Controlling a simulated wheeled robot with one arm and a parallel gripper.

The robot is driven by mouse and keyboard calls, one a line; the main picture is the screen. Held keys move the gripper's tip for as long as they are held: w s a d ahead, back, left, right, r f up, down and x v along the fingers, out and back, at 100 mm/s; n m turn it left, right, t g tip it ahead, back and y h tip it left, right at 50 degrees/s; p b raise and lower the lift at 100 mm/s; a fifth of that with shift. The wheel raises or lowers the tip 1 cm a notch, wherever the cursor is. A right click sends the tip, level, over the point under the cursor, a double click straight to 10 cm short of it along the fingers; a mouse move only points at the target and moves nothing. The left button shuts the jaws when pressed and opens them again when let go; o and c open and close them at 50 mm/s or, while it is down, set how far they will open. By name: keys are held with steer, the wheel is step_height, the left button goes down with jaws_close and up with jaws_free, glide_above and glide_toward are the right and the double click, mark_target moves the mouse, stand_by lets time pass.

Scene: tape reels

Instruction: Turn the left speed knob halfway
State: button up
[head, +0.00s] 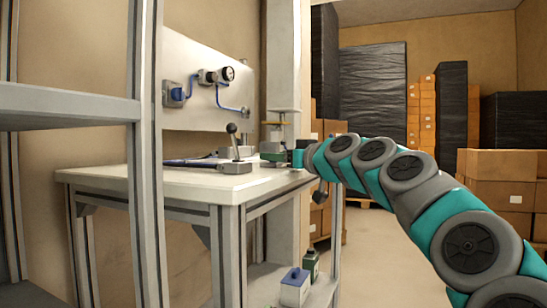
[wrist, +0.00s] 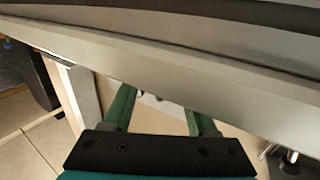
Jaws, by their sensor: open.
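I cannot pick out a left speed knob for certain in either view. In the head view, my arm reaches in from the right and ends at the right edge of the workbench (head: 120,178), where its gripper end is small and hard to make out. In the wrist view my gripper (wrist: 160,98) is open, its two green fingers apart with nothing held between them. A long grey metal edge (wrist: 150,68) crosses close in front of the fingertips and hides what is behind it.
A lever with a dark ball top (head: 232,129) stands on the workbench. A grey rack post (head: 146,170) stands in front at left. Boxes (head: 500,165) fill the right; floor between is clear.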

steer(key=shift+w+a, duration=0.2)
steer(key=shift+w, duration=0.15)
steer(key=shift+w+a, duration=0.35)
steer(key=shift+a, duration=0.05)
jaws_close()
